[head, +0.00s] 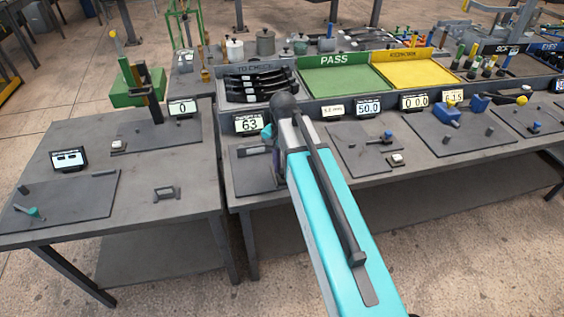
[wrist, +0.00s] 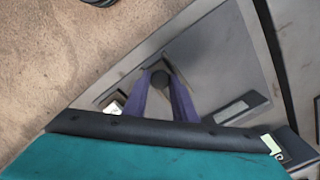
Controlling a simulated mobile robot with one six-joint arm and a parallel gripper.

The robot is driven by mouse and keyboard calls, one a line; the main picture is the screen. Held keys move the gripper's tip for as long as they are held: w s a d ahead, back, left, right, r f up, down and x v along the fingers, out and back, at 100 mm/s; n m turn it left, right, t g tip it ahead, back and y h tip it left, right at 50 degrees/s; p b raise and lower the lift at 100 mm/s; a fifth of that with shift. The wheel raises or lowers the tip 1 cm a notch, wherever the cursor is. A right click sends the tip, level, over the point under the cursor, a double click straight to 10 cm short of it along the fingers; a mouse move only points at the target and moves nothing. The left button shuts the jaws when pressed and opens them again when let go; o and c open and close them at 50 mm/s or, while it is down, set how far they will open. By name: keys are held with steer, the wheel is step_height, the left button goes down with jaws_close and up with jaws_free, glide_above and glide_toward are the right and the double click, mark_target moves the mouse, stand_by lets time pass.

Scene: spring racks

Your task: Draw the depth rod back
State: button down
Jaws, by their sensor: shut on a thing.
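My gripper (wrist: 160,74) shows in the wrist view as two purple fingers reaching away from the camera. Their tips are closed on a dark round knob, which I take to be the end of the depth rod (wrist: 161,80). The rest of the rod is hidden behind or below the knob. In the head view my turquoise arm reaches to the station with the display reading 63 (head: 249,122). The arm hides most of the gripper there, and the rod cannot be made out. A grey plate (head: 250,178) lies on the bench under the gripper.
Behind the station stand a tray of dark tools (head: 255,85), a green PASS tray (head: 345,80) and a yellow tray (head: 415,72). More displays and small fixtures line the bench to the right.

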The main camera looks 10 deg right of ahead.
steer(key=shift+s, duration=0.35)
steer(key=c, duration=1.5)
jaws_free()
steer(key=shift+s, duration=0.1)
steer(key=shift+o, duration=0.2)
steer(key=shift+r, duration=0.15)
steer(key=shift+w+r+b, duration=0.2)
steer(key=shift+r+b, duration=0.1)
steer(key=shift+r, duration=0.4)
step_height(320, 180, up, 12)
steer(key=b, duration=0.2)
steer(key=shift+s, duration=0.1)
